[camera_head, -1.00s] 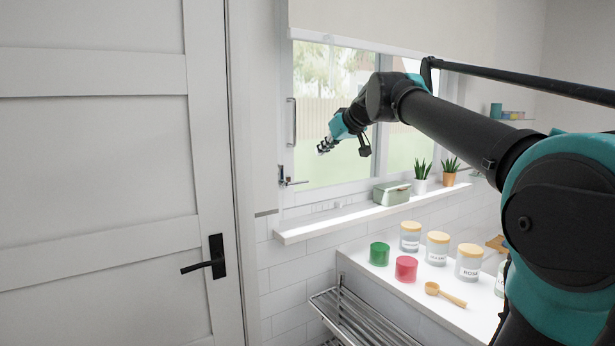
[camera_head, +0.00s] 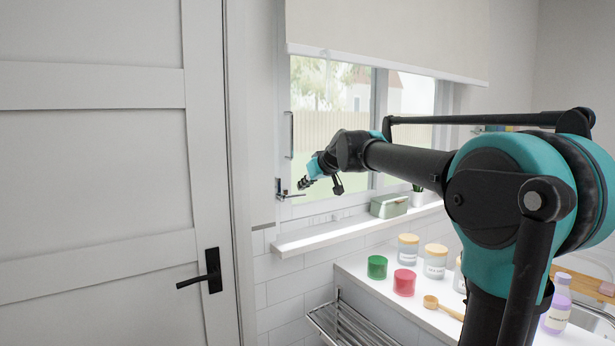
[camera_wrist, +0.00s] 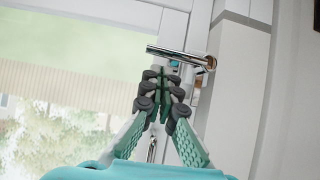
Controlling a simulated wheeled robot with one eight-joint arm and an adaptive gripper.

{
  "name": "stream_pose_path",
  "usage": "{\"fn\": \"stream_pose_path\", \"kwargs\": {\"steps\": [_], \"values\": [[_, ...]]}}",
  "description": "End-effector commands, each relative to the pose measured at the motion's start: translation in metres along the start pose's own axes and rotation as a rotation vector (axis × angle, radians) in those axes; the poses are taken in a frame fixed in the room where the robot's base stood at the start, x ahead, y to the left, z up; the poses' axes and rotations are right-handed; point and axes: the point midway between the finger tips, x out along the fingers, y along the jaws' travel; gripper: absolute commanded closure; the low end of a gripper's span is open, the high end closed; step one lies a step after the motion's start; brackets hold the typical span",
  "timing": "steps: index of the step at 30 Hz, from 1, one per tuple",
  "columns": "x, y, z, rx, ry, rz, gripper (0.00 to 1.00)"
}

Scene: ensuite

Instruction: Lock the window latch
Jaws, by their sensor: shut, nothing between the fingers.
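The window latch (camera_head: 282,192) is a small metal lever on the left side of the window frame, its handle sticking out to the right. In the wrist view the latch handle (camera_wrist: 178,55) is a shiny bar lying roughly level, just beyond my fingertips. My gripper (camera_head: 302,184) is just right of and slightly above the latch in the head view. In the wrist view my gripper (camera_wrist: 163,85) has its fingers together and empty, close to the bar; I cannot tell whether they touch it. The window (camera_head: 330,110) is behind, with a vertical pull handle (camera_head: 289,134) above the latch.
Below the window is a white sill (camera_head: 340,233) with a green box (camera_head: 389,205). A counter holds a green jar (camera_head: 377,267), a red jar (camera_head: 404,282), lidded jars and a wooden scoop (camera_head: 443,307). A white door (camera_head: 110,180) with a black handle stands left. A blind hangs above.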

Motion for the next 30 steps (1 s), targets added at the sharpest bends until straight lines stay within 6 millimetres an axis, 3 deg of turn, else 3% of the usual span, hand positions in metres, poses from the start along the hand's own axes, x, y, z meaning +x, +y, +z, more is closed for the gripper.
{"fn": "stream_pose_path", "kwargs": {"steps": [30], "values": [[0.0108, 0.0029, 0.0125, 0.065, -0.001, -0.043, 1.00]]}}
